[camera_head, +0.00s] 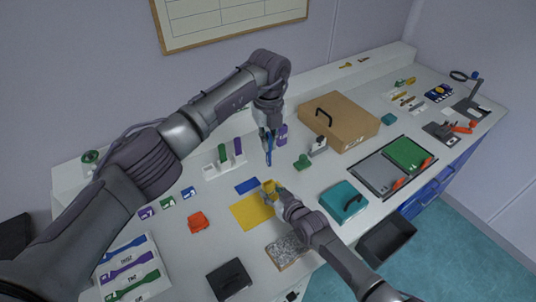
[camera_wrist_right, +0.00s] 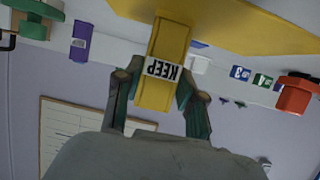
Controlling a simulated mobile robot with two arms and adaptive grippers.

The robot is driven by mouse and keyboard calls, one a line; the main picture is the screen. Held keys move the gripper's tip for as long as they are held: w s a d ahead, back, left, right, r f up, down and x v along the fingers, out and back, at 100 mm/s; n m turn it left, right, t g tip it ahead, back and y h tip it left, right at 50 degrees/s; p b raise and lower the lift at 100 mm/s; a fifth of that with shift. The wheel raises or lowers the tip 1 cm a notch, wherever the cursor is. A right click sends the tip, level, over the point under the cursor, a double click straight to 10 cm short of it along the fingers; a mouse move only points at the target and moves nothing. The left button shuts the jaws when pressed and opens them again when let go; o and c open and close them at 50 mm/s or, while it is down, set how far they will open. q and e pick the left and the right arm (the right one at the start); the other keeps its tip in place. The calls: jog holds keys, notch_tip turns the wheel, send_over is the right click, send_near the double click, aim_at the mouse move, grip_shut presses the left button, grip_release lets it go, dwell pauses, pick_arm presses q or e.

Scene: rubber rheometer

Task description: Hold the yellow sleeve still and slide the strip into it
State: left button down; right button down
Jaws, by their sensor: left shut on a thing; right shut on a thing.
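The yellow sleeve (camera_head: 269,186) stands at the back right corner of the yellow mat (camera_head: 250,213). My right gripper (camera_head: 274,191) is shut on it. In the right wrist view the sleeve (camera_wrist_right: 168,42) sits between the two fingers (camera_wrist_right: 160,90) and carries a white label reading "KEEP". My left gripper (camera_head: 267,131) is shut on a blue strip (camera_head: 268,156), which hangs about upright. In the head view the strip's lower end shows above the sleeve with a gap between them. The strip cannot be made out in the right wrist view.
A blue mat (camera_head: 247,186) lies beside the yellow mat. A white rack (camera_head: 211,170) with coloured pieces stands behind it. A green knobbed piece (camera_head: 303,162), a cardboard box (camera_head: 345,125) and a teal case (camera_head: 343,202) lie to the right. An orange piece (camera_head: 197,222) is to the left.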

aim_at(269, 155)
dwell(0.9)
pick_arm(q)
jog(key=m, duration=0.1)
jog(key=f+m, duration=0.1)
jog(key=m, duration=0.2)
jog(key=shift+f+m, duration=0.3)
jog(key=m, duration=0.1)
jog(key=f+m, duration=0.1)
jog(key=m, duration=0.2)
jog(key=shift+f, duration=0.3)
notch_tip(269, 155, down, 2)
jog(key=m, duration=0.7)
jog(key=shift+f+m, duration=0.15)
jog(key=shift+m, duration=0.15)
jog(key=shift+f, duration=2.45)
